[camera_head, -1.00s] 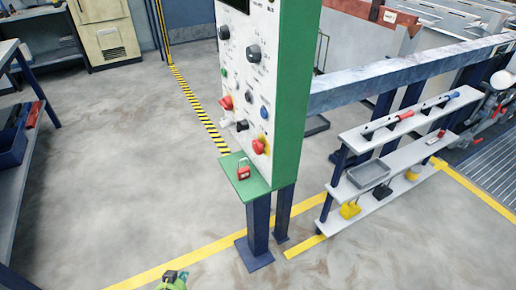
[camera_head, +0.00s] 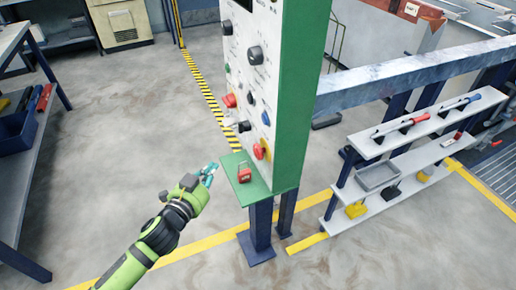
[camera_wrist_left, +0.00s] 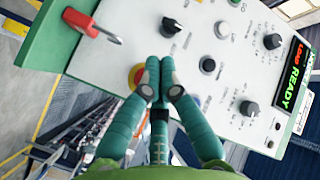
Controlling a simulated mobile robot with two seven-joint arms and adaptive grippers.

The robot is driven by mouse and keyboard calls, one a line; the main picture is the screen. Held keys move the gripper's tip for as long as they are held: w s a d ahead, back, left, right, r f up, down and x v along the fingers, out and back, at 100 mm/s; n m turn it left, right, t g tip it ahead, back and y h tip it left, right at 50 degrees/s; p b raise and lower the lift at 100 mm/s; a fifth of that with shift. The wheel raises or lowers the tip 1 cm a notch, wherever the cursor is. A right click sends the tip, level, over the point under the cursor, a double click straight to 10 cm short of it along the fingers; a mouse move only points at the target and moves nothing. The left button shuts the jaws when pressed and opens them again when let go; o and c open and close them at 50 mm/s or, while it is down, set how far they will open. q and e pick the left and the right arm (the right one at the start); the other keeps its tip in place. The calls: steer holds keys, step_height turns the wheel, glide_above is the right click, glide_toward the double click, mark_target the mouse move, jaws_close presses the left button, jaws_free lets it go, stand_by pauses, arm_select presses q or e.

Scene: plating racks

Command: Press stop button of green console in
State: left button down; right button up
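The green console (camera_head: 302,95) stands upright with a white control panel (camera_head: 262,75) facing left. A red mushroom button on a yellow collar (camera_head: 260,151) sits low on the panel. In the left wrist view this red button (camera_wrist_left: 137,74) is partly hidden behind a finger. My left gripper (camera_head: 211,168) is in front of the panel, left of the console's green ledge and apart from the button in the head view. In the left wrist view its teal fingers (camera_wrist_left: 160,62) are closed together with nothing between them. My right gripper is in neither view.
A red knob (camera_head: 230,100) and several black knobs share the panel. A lit display (camera_wrist_left: 294,75) reads "READY". A shelf rack (camera_head: 420,128) with tools stands right. Floor left of the console is clear.

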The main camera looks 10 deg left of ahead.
mark_target(256, 153)
arm_select(q)
steer(key=shift+s+r, duration=0.1)
steer(key=shift+d, duration=0.1)
steer(key=w+d+b, duration=0.1)
steer(key=w+d, duration=0.4)
steer(key=d, duration=0.2)
stand_by(0.5)
steer(key=shift+d, duration=0.15)
stand_by(1.2)
steer(key=shift+w+d, duration=0.25)
steer(key=shift+w+d, duration=0.25)
steer(key=shift+d, duration=0.15)
stand_by(0.8)
steer(key=shift+a, duration=0.1)
steer(key=shift+s+a+p, duration=0.3)
steer(key=shift+s+a, duration=0.2)
steer(key=shift+a, duration=0.15)
